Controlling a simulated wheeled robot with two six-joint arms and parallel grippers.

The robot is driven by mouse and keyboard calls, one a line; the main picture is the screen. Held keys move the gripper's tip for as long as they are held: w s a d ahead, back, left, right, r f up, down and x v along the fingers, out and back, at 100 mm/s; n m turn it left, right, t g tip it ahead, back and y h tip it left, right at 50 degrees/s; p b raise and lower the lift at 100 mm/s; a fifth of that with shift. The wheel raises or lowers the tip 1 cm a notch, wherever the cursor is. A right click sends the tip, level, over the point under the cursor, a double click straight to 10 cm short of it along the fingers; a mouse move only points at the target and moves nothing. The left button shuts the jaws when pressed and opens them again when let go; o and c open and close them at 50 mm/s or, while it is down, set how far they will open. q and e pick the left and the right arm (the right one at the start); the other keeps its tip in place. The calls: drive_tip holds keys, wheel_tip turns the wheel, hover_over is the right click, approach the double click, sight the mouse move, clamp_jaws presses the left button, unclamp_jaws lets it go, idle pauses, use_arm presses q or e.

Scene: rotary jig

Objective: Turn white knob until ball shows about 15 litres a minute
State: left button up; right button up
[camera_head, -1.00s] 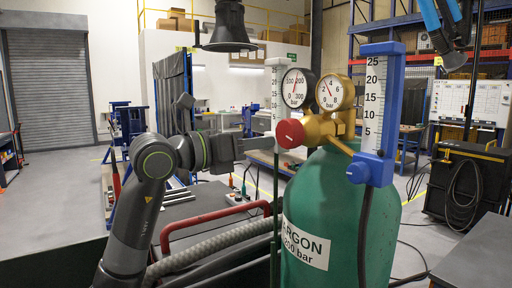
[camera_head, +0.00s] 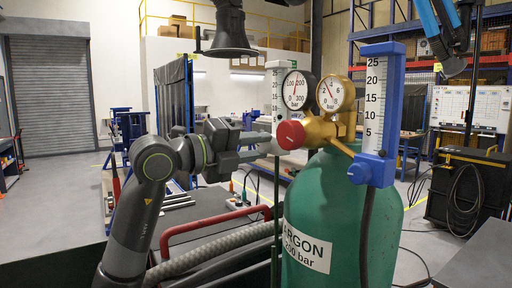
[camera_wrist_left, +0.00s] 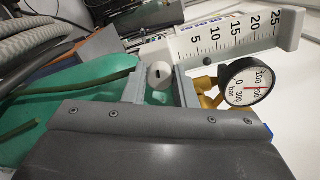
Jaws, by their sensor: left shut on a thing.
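The white flowmeter (camera_head: 277,92) stands behind the regulator, left of the gauges; its scale, marked 5 to 25, also shows in the left wrist view (camera_wrist_left: 235,32). In the head view the fingers largely hide the knob. My right gripper is not in view.
A red knob (camera_head: 290,134) on the brass regulator (camera_head: 325,130) is close right of my left fingers. Two gauges stand above it. A blue flowmeter (camera_head: 377,105) with a blue knob (camera_head: 358,173) is further right. The green argon bottle (camera_head: 335,205) stands below; a red rail (camera_head: 205,222) runs below my arm.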

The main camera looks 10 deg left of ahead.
use_arm(q)
drive_tip(key=n, duration=0.3)
drive_tip(key=shift+n, duration=0.4)
drive_tip(key=n+p, duration=0.1)
drive_tip(key=n, duration=0.1)
drive_tip(key=shift+n, duration=0.3)
drive_tip(key=n+p, duration=0.1)
drive_tip(key=n, duration=0.3)
drive_tip(key=shift+n+p, duration=0.3)
drive_tip(key=shift+p, duration=0.05)
drive_tip(key=shift+n+p, duration=0.6)
drive_tip(key=shift+n, duration=0.3)
drive_tip(key=n+p, duration=0.5)
drive_tip(key=p, duration=0.1)
drive_tip(key=shift+n, duration=0.3)
drive_tip(key=shift+f+n+p, duration=0.2)
drive_tip(key=shift+n+p, duration=0.5)
drive_tip(key=shift+p, duration=0.35)
drive_tip(key=shift+f, duration=0.1)
drive_tip(key=o, duration=1)
drive_tip(key=shift+s, duration=0.1)
